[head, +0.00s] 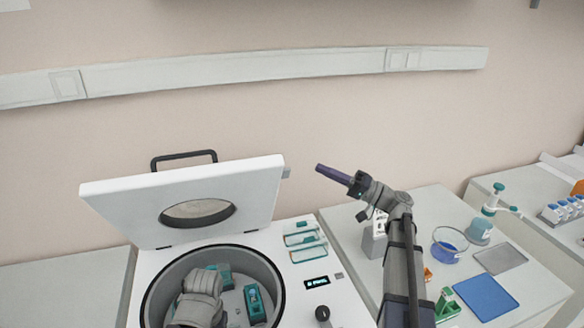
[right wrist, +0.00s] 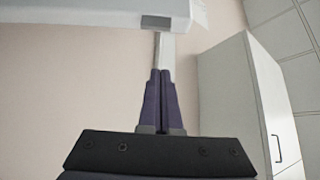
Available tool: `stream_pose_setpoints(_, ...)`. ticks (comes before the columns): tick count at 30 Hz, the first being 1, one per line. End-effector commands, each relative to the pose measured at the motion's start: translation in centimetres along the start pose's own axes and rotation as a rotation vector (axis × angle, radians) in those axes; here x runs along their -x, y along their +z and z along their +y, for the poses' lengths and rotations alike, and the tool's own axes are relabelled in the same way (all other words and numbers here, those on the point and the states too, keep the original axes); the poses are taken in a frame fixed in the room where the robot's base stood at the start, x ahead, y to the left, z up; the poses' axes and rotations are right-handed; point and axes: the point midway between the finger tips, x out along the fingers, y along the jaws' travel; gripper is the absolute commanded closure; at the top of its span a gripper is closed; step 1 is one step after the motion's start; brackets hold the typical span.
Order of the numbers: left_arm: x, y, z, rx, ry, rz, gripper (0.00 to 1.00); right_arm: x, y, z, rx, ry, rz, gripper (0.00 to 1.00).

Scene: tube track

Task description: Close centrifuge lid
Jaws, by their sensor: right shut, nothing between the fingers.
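The centrifuge (head: 160,290) stands at the lower left in the head view. Its white lid (head: 255,195) is raised and tilted back, with an oval window and a black handle (head: 185,156) on its top edge. My left gripper is not seen.
The open bowl (head: 277,290) holds teal-marked rotor buckets; a grey rounded part hides its middle. A blue-filled dish (head: 448,246) and a blue mat (head: 485,297) lie on the right bench.

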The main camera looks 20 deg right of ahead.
Motion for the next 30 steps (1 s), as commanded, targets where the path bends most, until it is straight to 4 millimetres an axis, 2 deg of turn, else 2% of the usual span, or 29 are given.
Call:
stream_pose_setpoints(4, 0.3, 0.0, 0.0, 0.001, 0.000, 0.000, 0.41, -0.7, 0.1, -0.1, -0.001, 0.000, -0.003, 1.00)
stream_pose_setpoints(7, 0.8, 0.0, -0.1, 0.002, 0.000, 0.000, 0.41, -2.1, 0.1, -0.2, -0.002, -0.001, -0.005, 1.00)
stream_pose_setpoints(20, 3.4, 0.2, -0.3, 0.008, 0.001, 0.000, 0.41, -10.6, 0.1, -0.2, -0.002, 0.000, -0.006, 1.00)
stream_pose_setpoints(21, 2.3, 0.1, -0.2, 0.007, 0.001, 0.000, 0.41, -9.6, 1.1, 0.3, 0.000, 0.002, -0.002, 1.00)
stream_pose_setpoints(22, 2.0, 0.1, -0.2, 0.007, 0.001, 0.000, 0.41, -9.1, 1.6, 0.3, 0.000, 0.002, -0.002, 1.00)
stream_pose_setpoints(30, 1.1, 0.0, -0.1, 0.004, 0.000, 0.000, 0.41, -7.7, 3.2, 0.1, -0.002, 0.002, -0.003, 1.00)
